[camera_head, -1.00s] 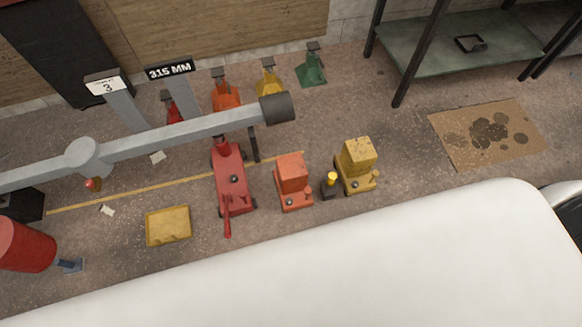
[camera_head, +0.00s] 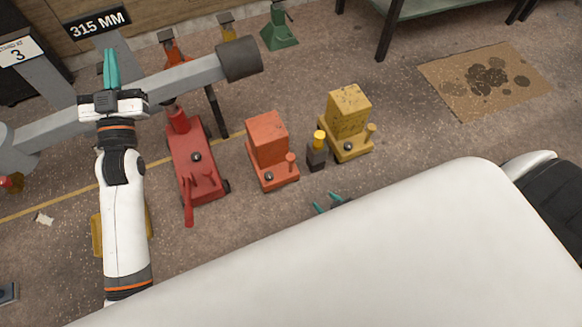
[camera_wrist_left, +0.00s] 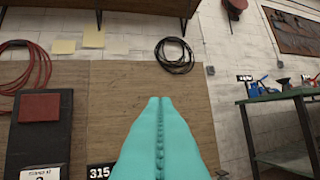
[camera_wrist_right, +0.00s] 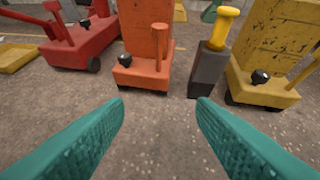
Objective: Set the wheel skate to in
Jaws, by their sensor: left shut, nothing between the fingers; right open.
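No label names the wheel skate. Candidates on the floor are an orange unit (camera_head: 267,140) and a yellow unit (camera_head: 348,110), each an upright block on a low base with a peg and black knob, and a low red wheeled jack (camera_head: 190,160). My left gripper (camera_head: 110,52) is shut and empty, raised in front of the grey beam; its teal fingers also show pressed together in the left wrist view (camera_wrist_left: 160,100). My right gripper (camera_head: 328,203) is open and low, in front of the orange unit (camera_wrist_right: 143,45), not touching it; a white surface partly hides it in the head view.
A black post with a yellow top (camera_head: 317,155) stands between the orange and yellow units. A grey beam (camera_head: 185,82) crosses above the red jack. A stained cardboard sheet (camera_head: 485,75) lies at right. Floor right of the yellow unit is clear.

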